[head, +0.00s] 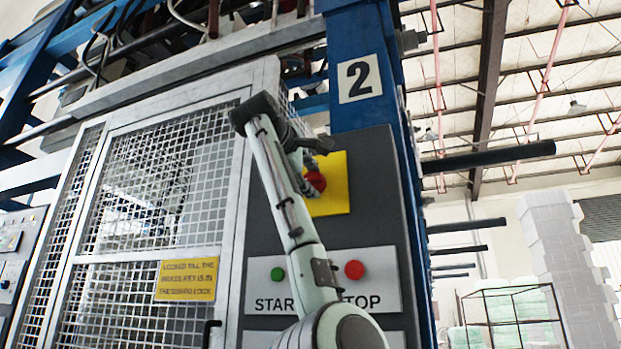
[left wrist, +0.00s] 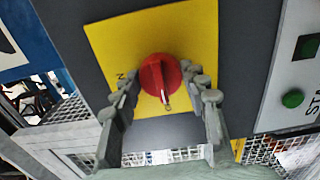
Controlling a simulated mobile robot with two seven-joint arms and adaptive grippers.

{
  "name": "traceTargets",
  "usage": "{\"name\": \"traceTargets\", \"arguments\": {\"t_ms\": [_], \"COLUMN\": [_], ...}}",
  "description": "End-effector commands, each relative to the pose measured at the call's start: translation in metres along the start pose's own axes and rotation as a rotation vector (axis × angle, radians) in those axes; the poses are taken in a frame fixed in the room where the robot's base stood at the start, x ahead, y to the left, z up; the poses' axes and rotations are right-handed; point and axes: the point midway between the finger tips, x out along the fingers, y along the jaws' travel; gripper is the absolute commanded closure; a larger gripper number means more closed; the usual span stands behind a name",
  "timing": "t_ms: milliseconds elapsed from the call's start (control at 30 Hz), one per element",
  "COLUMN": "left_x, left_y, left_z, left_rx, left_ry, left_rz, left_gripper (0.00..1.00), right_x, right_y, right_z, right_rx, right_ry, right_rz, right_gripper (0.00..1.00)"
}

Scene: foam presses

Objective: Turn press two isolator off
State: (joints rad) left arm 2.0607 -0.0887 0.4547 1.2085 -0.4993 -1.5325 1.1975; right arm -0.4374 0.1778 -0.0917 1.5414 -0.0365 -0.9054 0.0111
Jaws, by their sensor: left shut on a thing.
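The press two isolator is a red rotary knob (head: 316,183) on a yellow plate (head: 337,199), set on the dark grey panel under the "2" sign (head: 359,79). In the left wrist view the red knob (left wrist: 158,72) shows between the fingers, with a small pale mark at its lower end. The yellow plate (left wrist: 205,40) has a dark letter that looks like N left of the knob. My left gripper (head: 311,163) is at the knob and shut on it; its fingers (left wrist: 165,91) lie on either side. My right gripper is not in view.
Below the isolator are a green start button (head: 277,274) and a red stop button (head: 354,269), partly behind my left arm. A mesh guard door (head: 150,190) with a yellow notice (head: 186,279) stands left. Dark bars (head: 490,157) stick out right of the blue column.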

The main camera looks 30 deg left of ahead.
Motion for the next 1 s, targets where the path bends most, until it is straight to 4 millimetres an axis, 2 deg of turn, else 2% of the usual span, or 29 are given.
{"name": "traceTargets", "arguments": {"t_ms": [133,167,300,667,767,1000], "left_x": [0.000,0.000,0.000,-0.004,-0.015,-0.065], "left_y": [0.000,0.000,0.000,0.000,0.001,0.002], "left_z": [-0.001,-0.001,0.000,0.000,0.000,0.000], "left_rx": [-0.001,-0.001,0.000,0.001,0.001,0.000], "left_ry": [0.001,0.001,0.001,0.000,0.000,0.001], "left_rz": [-0.001,-0.001,-0.001,0.001,0.003,0.005], "left_gripper": [0.85,0.53,0.35,0.35,0.35,0.35], "right_x": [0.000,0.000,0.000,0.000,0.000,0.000], "right_y": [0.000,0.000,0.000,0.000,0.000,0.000], "right_z": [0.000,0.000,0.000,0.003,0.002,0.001], "right_rx": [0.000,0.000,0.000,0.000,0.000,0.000], "right_ry": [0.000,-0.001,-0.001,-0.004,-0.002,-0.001], "right_rz": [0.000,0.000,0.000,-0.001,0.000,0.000], "right_gripper": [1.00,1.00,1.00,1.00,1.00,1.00]}}
